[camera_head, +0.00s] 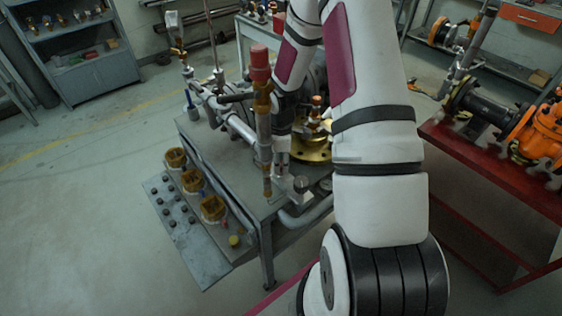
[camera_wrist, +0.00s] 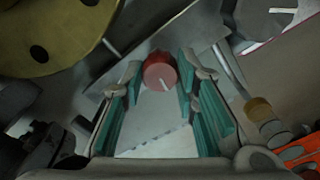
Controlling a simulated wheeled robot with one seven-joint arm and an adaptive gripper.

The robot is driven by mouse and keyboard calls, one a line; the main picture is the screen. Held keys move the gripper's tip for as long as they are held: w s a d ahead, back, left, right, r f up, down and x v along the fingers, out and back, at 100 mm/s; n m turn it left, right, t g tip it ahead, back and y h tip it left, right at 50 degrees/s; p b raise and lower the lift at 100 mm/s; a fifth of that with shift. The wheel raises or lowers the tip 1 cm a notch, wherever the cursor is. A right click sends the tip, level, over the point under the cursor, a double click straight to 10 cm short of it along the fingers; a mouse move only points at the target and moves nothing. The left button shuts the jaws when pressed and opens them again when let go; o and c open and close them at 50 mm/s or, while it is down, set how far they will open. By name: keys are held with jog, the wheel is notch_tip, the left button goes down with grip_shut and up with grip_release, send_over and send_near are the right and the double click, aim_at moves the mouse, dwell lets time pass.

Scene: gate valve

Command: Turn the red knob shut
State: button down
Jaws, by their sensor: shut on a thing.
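The red knob (camera_wrist: 159,73) shows in the wrist view as a small round cap with a white line mark. It sits between the tips of my gripper (camera_wrist: 160,80), whose teal-padded fingers stand on its left and right sides. The fingers are shut on the knob. The knob's stem and body are hidden beneath it. In the head view my gripper is low at the bench, partly hidden behind a vertical brass pipe (camera_head: 264,130), and I cannot make out the knob there.
The brass pipe with a red cap (camera_head: 260,62) stands close to my wrist. A yellow-gold flange (camera_head: 311,152) is beside the gripper, also at upper left in the wrist view (camera_wrist: 50,35). The grey bench (camera_head: 240,196) holds more pipework. A red table (camera_head: 490,165) bears orange equipment (camera_head: 541,137). Floor at left is clear.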

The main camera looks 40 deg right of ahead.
jog(key=m, duration=1.1)
jog(key=shift+m+b, duration=0.3)
jog(key=shift+m, duration=0.1)
jog(key=shift+m+b, duration=0.3)
jog(key=shift+m, duration=1.6)
jog(key=c, duration=1.2)
grip_release()
jog(key=shift+c, duration=0.2)
